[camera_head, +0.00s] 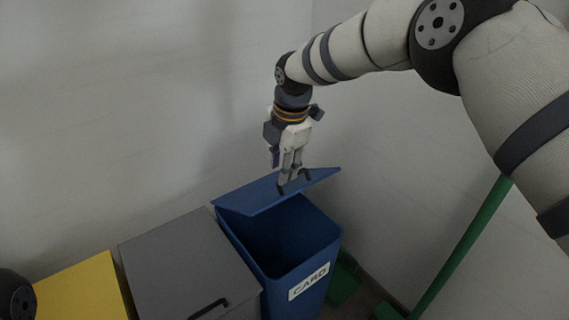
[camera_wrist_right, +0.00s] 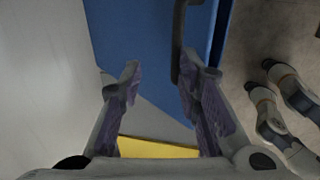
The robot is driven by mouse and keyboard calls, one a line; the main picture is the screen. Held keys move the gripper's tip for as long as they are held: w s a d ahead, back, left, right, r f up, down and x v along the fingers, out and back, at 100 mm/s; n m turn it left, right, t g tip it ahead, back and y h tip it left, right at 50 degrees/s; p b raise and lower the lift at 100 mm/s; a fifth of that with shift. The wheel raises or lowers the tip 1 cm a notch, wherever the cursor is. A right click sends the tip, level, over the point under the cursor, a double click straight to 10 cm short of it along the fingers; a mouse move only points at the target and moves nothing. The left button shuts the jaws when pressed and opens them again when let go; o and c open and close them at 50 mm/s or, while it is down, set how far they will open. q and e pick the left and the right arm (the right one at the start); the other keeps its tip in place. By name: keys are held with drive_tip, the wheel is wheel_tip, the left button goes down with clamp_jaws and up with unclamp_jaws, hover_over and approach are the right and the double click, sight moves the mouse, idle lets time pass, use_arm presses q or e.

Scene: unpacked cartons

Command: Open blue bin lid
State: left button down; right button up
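The blue bin (camera_head: 310,302) with a CARD label stands at the right end of a row of bins. Its blue lid (camera_head: 252,199) is partly raised and tilted, and the dark inside shows below it. My right gripper (camera_head: 292,183) is at the lid's front part, beside the dark lid handle (camera_head: 306,174). In the right wrist view, the right gripper's two fingers (camera_wrist_right: 158,76) are apart with the blue lid (camera_wrist_right: 137,35) beyond them. The dark handle (camera_wrist_right: 180,45) is by the right-hand finger; I cannot tell whether they touch.
A grey-lidded bin (camera_head: 180,262) with a dark handle stands left of the blue bin, then a yellow one (camera_head: 85,292). Walls rise close behind and to the right. A green pole (camera_head: 462,245) leans at the right.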

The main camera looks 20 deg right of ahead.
drive_tip(key=shift+o, duration=0.3)
drive_tip(key=shift+w+a+f, duration=0.3)
drive_tip(key=shift+f, duration=0.1)
drive_tip(key=shift+r, duration=0.2)
